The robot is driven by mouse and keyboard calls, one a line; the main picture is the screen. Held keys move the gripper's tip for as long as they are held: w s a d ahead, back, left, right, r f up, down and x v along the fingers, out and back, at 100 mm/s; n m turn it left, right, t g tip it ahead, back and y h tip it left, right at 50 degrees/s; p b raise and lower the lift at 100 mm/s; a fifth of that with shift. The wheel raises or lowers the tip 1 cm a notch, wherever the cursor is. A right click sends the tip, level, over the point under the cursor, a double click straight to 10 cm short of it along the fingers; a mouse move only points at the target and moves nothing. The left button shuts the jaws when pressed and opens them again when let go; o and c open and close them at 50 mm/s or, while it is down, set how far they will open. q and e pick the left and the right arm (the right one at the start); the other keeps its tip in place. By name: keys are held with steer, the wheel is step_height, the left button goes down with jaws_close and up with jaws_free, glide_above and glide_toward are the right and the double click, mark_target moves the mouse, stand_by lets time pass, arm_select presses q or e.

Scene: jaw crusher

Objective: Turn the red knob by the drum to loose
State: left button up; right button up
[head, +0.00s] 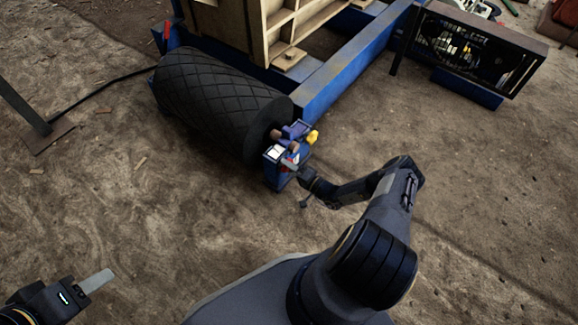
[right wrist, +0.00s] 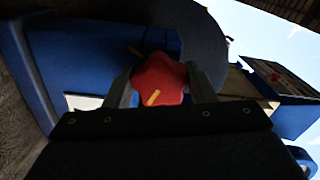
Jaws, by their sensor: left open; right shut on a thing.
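The red knob (right wrist: 160,80) shows in the right wrist view, a lobed knob with a yellow mark, in front of a blue housing (right wrist: 80,55). My right gripper (right wrist: 160,88) is shut on it, one finger on each side. In the head view the right gripper (head: 294,165) is at the blue bracket (head: 274,172) at the drum's near end, and the knob is mostly hidden there. The black drum (head: 215,95) has a diamond-pattern surface. My left gripper (head: 85,290) is open and empty at the lower left, away from the drum.
A blue frame beam (head: 345,65) runs behind the drum to the upper right. A yellow part (head: 312,137) sits beside the bracket. A dark caged machine (head: 470,45) stands at the upper right. The dirt ground (head: 150,215) in front is mostly clear.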

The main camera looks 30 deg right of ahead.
steer(key=shift+n, duration=0.3)
steer(key=o, duration=1)
steer(key=p+v, duration=0.2)
steer(key=v, duration=0.6)
steer(key=shift+w, duration=0.1)
